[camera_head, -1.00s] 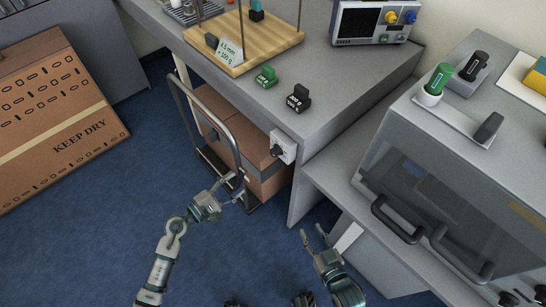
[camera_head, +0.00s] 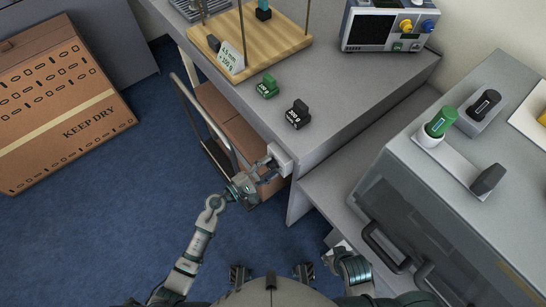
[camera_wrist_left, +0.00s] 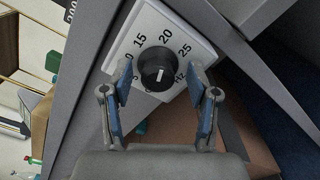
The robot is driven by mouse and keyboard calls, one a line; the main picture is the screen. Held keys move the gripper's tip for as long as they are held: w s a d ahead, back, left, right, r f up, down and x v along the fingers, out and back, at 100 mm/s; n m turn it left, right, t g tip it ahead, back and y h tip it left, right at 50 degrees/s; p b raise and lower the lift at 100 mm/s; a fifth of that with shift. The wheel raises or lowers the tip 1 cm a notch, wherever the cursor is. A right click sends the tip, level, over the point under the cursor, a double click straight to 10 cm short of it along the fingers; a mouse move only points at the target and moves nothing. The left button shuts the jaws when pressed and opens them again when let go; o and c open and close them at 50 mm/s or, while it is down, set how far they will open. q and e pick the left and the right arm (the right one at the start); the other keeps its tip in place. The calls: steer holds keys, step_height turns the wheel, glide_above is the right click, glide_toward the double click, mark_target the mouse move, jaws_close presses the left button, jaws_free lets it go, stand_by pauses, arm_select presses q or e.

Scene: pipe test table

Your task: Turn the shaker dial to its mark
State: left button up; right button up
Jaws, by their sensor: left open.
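The shaker dial is a round black knob (camera_wrist_left: 155,66) with a short white line, on a white plate (camera_wrist_left: 187,28) with a printed scale showing 15, 20, 25 and Hz. No distinct coloured mark shows. In the head view the white dial box (camera_head: 281,158) sits on the table's side, its knob mostly hidden. My left gripper (camera_head: 263,171) is in front of it. In the left wrist view its open fingers (camera_wrist_left: 160,78) flank the knob; contact cannot be told. My right gripper (camera_head: 338,258) is low at the right, its fingers unclear.
A hand cart frame (camera_head: 205,125) and brown cartons (camera_head: 228,122) stand beside my left arm. The grey table (camera_head: 345,95) bears a green weight (camera_head: 268,86) and a black weight (camera_head: 298,114). A clear-fronted cabinet (camera_head: 385,195) stands right.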

arm_select(q)
steer(key=shift+w, duration=0.1)
steer(key=shift+a, duration=0.15)
arm_select(e)
steer(key=shift+s+a+r, duration=0.1)
steer(key=shift+s+a, duration=0.05)
steer(key=shift+s, duration=0.1)
arm_select(q)
jaws_close()
